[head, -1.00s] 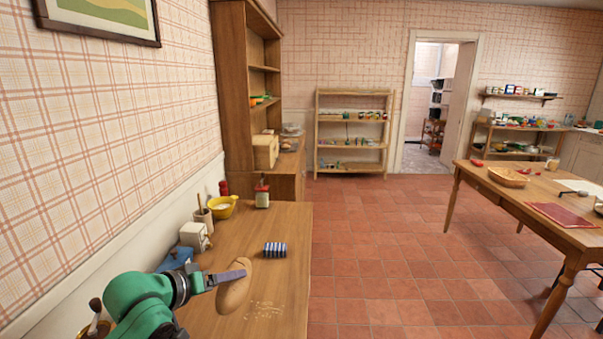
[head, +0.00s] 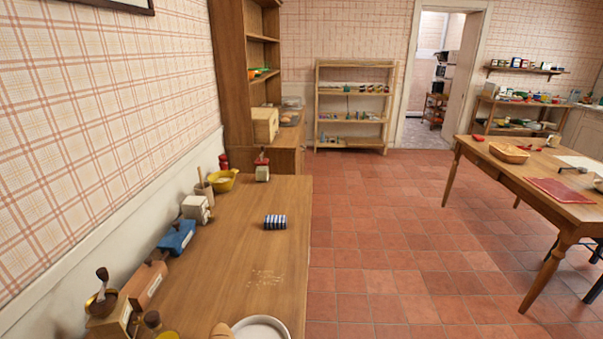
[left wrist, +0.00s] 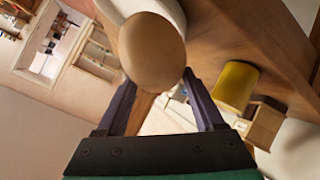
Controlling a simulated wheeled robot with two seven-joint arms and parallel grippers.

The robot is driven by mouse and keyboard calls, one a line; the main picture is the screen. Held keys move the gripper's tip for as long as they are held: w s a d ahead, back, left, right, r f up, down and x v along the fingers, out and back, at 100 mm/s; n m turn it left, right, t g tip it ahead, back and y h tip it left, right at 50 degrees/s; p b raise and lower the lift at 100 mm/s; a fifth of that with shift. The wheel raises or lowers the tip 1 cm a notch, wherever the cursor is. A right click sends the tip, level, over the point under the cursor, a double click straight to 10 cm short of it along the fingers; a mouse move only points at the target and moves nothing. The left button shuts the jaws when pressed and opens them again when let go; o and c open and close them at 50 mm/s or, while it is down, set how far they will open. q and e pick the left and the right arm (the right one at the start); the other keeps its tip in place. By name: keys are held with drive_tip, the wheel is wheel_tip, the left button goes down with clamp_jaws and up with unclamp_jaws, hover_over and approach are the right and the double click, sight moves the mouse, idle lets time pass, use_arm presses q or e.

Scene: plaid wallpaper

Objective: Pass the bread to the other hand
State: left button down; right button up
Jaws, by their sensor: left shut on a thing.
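The bread (left wrist: 152,50) is a rounded tan loaf, seen end-on in the left wrist view. The two dark fingers of my left gripper (left wrist: 157,84) are shut on it, one on each side. In the head view only a small tip of the bread (head: 222,331) shows at the bottom edge, beside a white plate (head: 262,321). The left gripper is out of the head view. My right gripper is in neither view.
A coffee grinder (head: 110,312), a blue object (head: 177,238) and a yellow bowl (head: 223,180) stand along the wall. The counter's middle is clear.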

use_arm(q)
drive_tip(key=shift+s+f+n+y, duration=0.3)
drive_tip(key=shift+s+f, duration=0.35)
drive_tip(key=shift+s, duration=0.25)
drive_tip(key=shift+d+r, duration=0.15)
drive_tip(key=shift+w, duration=0.1)
drive_tip(key=shift+a, duration=0.2)
drive_tip(key=shift+d, duration=0.1)
